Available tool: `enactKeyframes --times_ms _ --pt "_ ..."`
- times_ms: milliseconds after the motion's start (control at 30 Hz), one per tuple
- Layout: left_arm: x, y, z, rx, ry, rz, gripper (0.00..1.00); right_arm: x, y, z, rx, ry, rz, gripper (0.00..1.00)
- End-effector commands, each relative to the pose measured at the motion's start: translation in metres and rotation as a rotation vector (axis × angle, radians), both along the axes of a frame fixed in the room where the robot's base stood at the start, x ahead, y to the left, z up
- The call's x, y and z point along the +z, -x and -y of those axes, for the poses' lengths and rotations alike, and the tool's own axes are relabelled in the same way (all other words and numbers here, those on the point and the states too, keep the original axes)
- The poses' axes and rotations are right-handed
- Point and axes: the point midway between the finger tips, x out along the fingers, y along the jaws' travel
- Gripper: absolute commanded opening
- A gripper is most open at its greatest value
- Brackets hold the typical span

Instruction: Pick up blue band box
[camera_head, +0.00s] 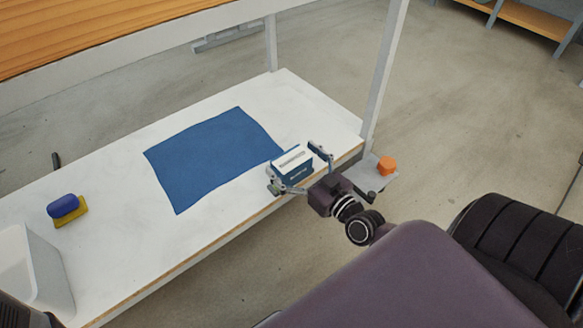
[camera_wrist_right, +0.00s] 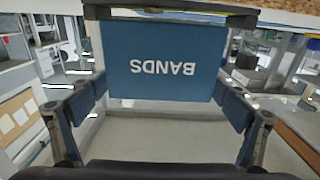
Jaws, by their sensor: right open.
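The blue band box (camera_head: 292,172) has a white top and stands on the white table near its front edge, by the right end of the blue mat. In the right wrist view its blue face (camera_wrist_right: 163,45) carries the word BANDS, upside down. My right gripper (camera_head: 296,168) is open, with one finger on each side of the box. The wrist view shows the box between the finger pads, with its lower part toward the top of the picture. I cannot tell whether either pad touches it. My left gripper is not in view.
A blue mat (camera_head: 212,155) covers the middle of the table. A blue and yellow block (camera_head: 64,207) and a white bin (camera_head: 43,272) are at the left. An orange block (camera_head: 387,165) sits on a small grey plate (camera_head: 372,186) beside a table post (camera_head: 384,75).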

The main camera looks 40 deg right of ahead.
Motion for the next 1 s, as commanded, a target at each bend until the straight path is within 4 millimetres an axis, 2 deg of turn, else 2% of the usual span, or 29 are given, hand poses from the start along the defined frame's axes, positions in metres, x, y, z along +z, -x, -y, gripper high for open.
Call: enactKeyframes --times_ms 100,533,833,1000 --pt "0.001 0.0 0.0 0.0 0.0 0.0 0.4 0.001 0.0 0.0 0.0 0.0 0.0 0.92" --pt "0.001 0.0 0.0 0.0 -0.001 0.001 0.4 0.0 0.0 0.0 0.0 0.0 0.0 0.44" --pt "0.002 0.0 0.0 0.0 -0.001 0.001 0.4 0.003 0.0 0.0 0.0 0.0 0.001 0.44" --pt "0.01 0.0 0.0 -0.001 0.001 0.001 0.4 0.014 0.0 0.0 -0.001 0.0 0.003 0.44"
